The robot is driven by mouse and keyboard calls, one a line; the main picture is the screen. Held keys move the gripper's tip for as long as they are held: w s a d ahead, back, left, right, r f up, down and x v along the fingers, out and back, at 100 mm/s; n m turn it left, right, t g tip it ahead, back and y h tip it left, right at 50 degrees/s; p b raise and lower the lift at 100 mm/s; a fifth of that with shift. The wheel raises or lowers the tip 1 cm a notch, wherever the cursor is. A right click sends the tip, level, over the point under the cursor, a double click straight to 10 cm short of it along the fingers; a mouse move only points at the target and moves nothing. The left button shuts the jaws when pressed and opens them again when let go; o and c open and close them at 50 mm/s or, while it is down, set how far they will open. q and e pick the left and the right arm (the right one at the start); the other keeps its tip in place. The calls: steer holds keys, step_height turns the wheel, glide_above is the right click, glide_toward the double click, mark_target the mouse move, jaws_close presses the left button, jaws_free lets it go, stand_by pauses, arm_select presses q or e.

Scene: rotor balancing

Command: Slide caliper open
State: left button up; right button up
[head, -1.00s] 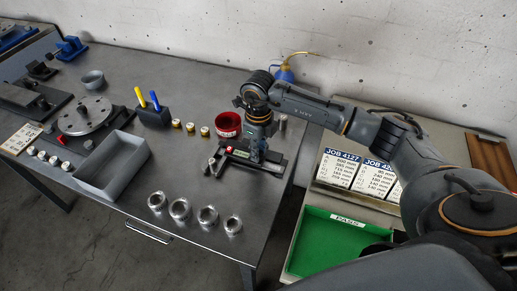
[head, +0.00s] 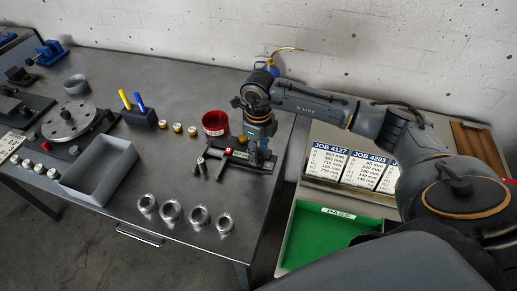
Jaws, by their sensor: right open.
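The caliper (head: 236,156) appears as a dark, flat tool with a small red and green mark, lying near the right end of the grey bench in the head view. My right gripper (head: 257,155) points down over its right part, with its fingers open around or just above the tool. I cannot tell whether the fingers touch it. The gripper and wrist hide some of the caliper's right side, and the size of any gap between its jaws is too small to tell. My left gripper is not in view.
Several metal rings (head: 171,211) lie in front. A grey bin (head: 100,170) is further left. A green tray (head: 322,238) and job cards (head: 367,166) are right.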

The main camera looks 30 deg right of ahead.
step_height(320, 180, up, 12)
stand_by(0.5)
steer(key=shift+f, duration=0.1)
stand_by(0.4)
